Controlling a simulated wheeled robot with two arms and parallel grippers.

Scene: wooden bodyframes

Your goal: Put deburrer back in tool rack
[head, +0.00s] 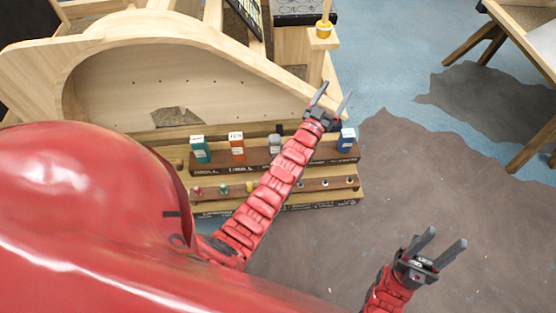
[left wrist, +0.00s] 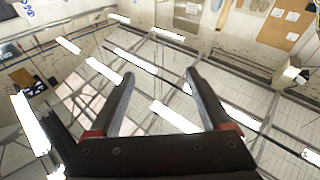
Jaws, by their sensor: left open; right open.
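The tiered wooden tool rack (head: 262,157) stands below the curved wooden frame in the head view. It carries several small boxes and bottles above a row of small coloured-handled tools. I cannot tell which item, if any, is the deburrer. My left gripper (head: 335,92) is open and empty, above the right part of the rack, and its arm hides part of both tiers. In the left wrist view the same gripper (left wrist: 161,73) has nothing between its fingers and faces the ceiling lights. My right gripper (head: 449,237) is open and empty over the floor at the lower right.
A large wooden bodyframe (head: 130,75) rises behind the rack. A wooden post with a yellow piece (head: 323,30) stands at the back. A wooden stand (head: 525,35) is at the upper right. Clear floor (head: 400,170) lies right of the rack.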

